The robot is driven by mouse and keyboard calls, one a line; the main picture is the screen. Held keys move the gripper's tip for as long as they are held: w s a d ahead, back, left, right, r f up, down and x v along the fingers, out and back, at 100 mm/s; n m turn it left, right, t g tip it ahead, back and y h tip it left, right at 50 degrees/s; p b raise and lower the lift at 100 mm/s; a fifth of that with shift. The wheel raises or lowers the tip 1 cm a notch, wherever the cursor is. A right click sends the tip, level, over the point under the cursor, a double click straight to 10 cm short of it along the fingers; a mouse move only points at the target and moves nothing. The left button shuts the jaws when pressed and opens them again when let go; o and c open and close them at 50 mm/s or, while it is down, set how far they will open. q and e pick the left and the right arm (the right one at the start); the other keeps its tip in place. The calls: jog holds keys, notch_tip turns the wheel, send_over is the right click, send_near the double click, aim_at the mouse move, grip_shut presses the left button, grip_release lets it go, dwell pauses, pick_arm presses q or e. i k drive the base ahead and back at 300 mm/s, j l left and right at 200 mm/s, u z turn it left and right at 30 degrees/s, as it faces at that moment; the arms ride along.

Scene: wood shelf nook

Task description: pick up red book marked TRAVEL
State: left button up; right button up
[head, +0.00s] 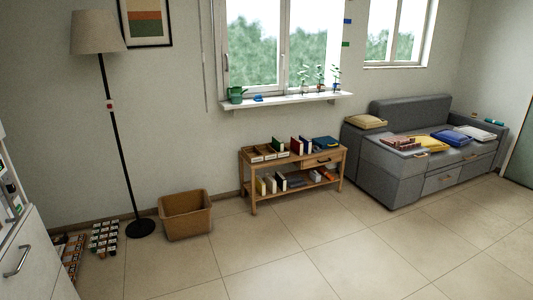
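A red book (296,145) stands upright on the top of a low wooden shelf (250,176) below the window. It is too small for me to read any marking on it. Dark and white books (305,145) stand close to its right. A reddish item (329,174) also shows on the lower level of the shelf, but I cannot tell what it is. Neither of my grippers shows in the head view, and the shelf stands some way off across the floor.
A brown box (186,214) and a floor lamp (118,150) stand left of the shelf. A grey sofa (384,176) with cushions and other items stands close on its right. A white cabinet (30,255) is at the near left. The tiled floor (330,245) in front is clear.

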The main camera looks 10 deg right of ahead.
aim_at(296, 145)
jog(key=i+l, duration=0.25)
jog(key=i, duration=0.15)
jog(key=i+l, duration=0.2)
jog(key=i, duration=0.25)
jog(key=i+l+z, duration=0.1)
jog(key=i+l, duration=0.15)
jog(key=i, duration=0.15)
jog(key=i+l, duration=0.2)
jog(key=i, duration=0.25)
jog(key=i+l, duration=0.2)
jog(key=i, duration=0.2)
jog(key=i+l+z, duration=0.2)
jog(key=i, duration=0.25)
jog(key=i+j+z, duration=0.2)
jog(key=i+z, duration=0.2)
jog(key=i, duration=0.2)
